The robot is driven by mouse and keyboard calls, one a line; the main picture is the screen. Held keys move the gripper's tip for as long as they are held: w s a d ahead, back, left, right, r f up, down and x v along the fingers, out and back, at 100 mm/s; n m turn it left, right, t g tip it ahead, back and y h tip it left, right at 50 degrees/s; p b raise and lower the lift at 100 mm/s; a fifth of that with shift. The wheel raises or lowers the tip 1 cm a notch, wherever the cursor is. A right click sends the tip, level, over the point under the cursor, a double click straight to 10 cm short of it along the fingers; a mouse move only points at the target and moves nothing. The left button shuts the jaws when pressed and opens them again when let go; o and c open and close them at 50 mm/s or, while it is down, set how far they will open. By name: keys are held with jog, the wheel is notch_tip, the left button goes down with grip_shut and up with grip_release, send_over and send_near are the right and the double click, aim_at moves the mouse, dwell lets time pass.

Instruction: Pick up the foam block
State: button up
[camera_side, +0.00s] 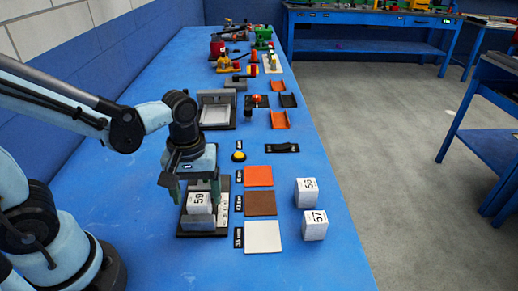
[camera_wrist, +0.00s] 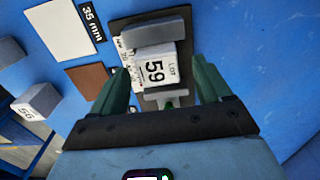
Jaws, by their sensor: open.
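A white block marked 59 (camera_side: 199,203) sits in a grey fixture on a dark base plate (camera_side: 206,234) at the front of the blue bench. Two similar white blocks, marked 56 (camera_side: 306,191) and 57 (camera_side: 314,226), stand to the right. My gripper (camera_side: 203,188) points down over block 59 with its green fingers apart. In the wrist view, block 59 (camera_wrist: 156,70) lies between the open fingers of my gripper (camera_wrist: 161,72), with grey fixture parts (camera_wrist: 156,32) at its ends. I cannot tell whether the fingers touch it.
Orange (camera_side: 259,176), brown (camera_side: 260,204) and white (camera_side: 262,237) flat squares with labels lie right of the fixture. A yellow button (camera_side: 239,156) and a black item (camera_side: 282,148) lie behind. Several other devices stand farther back.

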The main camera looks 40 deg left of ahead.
aim_at(198, 199)
jog(key=shift+s+d+f, duration=0.1)
jog(key=shift+f, duration=0.95)
jog(key=shift+d+f, duration=0.1)
jog(key=shift+f, duration=0.95)
jog(key=c, duration=1.1)
jog(key=shift+c, duration=0.2)
jog(key=shift+r, duration=0.1)
